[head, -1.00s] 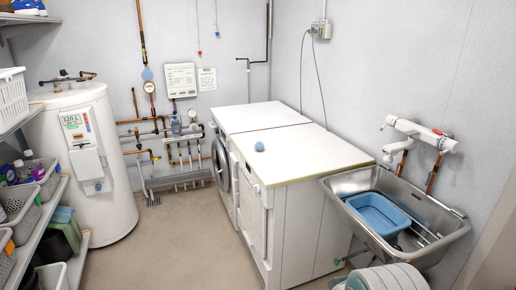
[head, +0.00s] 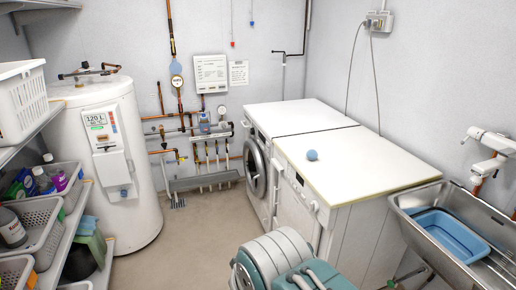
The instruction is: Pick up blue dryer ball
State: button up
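The blue dryer ball (head: 312,155) is small, round and matte. It rests on the white top (head: 365,165) of the nearer appliance, towards its left edge and apart from other things. My gripper is not in view, so its opening and anything in it are hidden from me.
A steel washtub (head: 410,203) with a blue basin (head: 450,235) in it stands at the right. A white water heater (head: 117,165) and shelves with grey baskets (head: 38,225) are on the left. Bare floor (head: 190,235) lies between shelves and appliances. The appliance tops are otherwise clear.

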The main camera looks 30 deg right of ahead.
aim_at(312, 155)
jog(key=i+z, duration=0.1)
jog(key=i, duration=0.35)
jog(key=i+j+z, duration=0.15)
jog(key=i, duration=0.25)
jog(key=i+j+z, duration=0.1)
jog(key=i, duration=0.35)
jog(key=i+z, duration=0.25)
jog(key=z, duration=0.15)
jog(key=i+j+z, duration=0.1)
jog(key=i+z, duration=0.3)
jog(key=i+j+z, duration=0.15)
jog(key=z, duration=0.25)
jog(key=i+j+z, duration=0.2)
jog(key=z, duration=0.2)
jog(key=i+j+z, duration=0.2)
jog(key=z, duration=0.3)
jog(key=i+j+z, duration=0.25)
jog(key=z, duration=0.2)
jog(key=i+j+z, duration=0.15)
jog(key=j+z, duration=0.2)
jog(key=z, duration=0.15)
